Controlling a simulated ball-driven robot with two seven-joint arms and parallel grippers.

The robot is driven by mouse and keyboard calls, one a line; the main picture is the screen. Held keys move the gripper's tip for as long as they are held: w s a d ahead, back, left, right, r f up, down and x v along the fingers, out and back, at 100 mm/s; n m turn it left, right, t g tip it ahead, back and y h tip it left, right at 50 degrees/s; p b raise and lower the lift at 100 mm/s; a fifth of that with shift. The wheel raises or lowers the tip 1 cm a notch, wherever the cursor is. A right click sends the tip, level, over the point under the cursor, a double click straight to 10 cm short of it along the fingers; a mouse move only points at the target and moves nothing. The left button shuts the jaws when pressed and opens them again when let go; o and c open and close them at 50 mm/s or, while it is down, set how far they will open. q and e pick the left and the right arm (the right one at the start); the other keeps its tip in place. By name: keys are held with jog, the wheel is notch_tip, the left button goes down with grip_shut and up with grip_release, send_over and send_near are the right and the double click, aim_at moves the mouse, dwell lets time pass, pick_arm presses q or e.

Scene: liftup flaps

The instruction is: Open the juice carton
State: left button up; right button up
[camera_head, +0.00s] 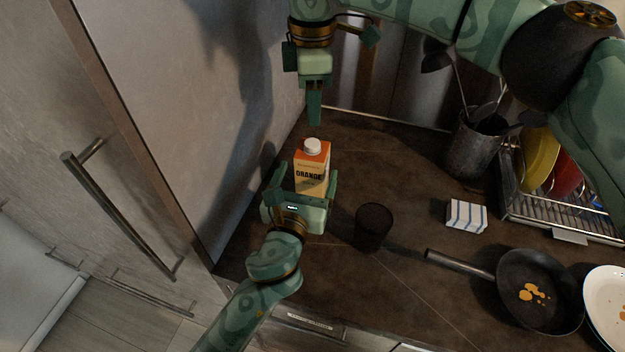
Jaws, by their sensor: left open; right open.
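The juice carton (313,162) is orange and cream with "ORANGE" lettering and stands upright on the dark countertop. Its white cap (312,145) is on top. My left gripper (306,182) is open, with one finger on each side of the carton's lower part; I cannot tell whether the fingers touch it. My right gripper (315,108) is open above and behind the carton, pointing down, with a gap between it and the cap. Its fingers overlap in this view.
A dark cup (373,227) stands right of the carton. Further right are a striped cloth (466,215), a frying pan (540,291), a white plate (607,300), a utensil holder (474,147) and a dish rack (565,218). A tall cabinet panel (215,130) rises at left.

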aim_at(314, 153)
pick_arm(q)
jog(key=x, duration=0.7)
